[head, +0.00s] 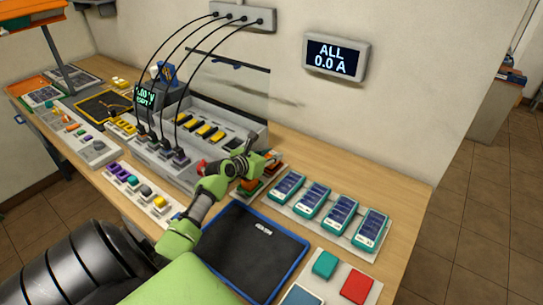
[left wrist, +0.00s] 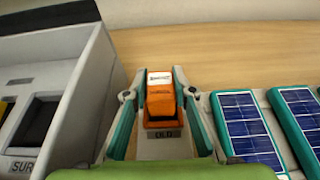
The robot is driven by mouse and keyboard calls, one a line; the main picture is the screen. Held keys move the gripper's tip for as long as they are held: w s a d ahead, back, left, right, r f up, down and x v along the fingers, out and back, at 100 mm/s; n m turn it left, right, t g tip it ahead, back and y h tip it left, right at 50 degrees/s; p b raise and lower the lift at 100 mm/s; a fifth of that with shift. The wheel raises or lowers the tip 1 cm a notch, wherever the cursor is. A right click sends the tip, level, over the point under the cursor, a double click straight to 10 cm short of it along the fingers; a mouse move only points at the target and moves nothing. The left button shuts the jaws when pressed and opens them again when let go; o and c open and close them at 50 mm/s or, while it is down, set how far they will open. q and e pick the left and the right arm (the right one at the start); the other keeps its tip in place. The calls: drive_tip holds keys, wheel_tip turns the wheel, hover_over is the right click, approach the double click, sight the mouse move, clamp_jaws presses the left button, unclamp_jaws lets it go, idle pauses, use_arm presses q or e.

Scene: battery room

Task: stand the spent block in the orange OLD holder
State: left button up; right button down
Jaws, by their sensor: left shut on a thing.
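My left gripper (head: 258,166) is low over the far side of the table, between the grey charger unit and the row of blue-faced blocks. In the left wrist view its two fingers (left wrist: 160,96) stand either side of an orange block (left wrist: 160,101) with a white label on top, and they are shut on it. A grey plate marked OLD (left wrist: 166,136) lies just in front of the block. Orange also shows under the gripper in the head view (head: 249,184). I cannot tell where block ends and orange holder begins, or whether the block is seated. I do not see my right gripper.
The grey charger (head: 178,158) with cabled bays stands close to the left. Several blue-faced blocks (head: 313,200) sit on a pale tray to the right. A blue-rimmed dark mat (head: 256,248) lies in front. Bare wood (head: 385,178) runs along the wall side.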

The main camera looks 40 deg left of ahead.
idle(0.8)
use_arm(q)
drive_tip(key=shift+p, duration=0.5)
drive_tip(key=shift+p, duration=0.35)
drive_tip(key=shift+f, duration=0.15)
idle(0.5)
drive_tip(key=shift+f+b, duration=0.3)
drive_tip(key=shift+f, duration=0.05)
drive_tip(key=shift+r, duration=0.15)
drive_tip(key=shift+r+p, duration=0.65)
drive_tip(key=shift+p, duration=0.45)
drive_tip(key=shift+p, duration=0.35)
idle(0.3)
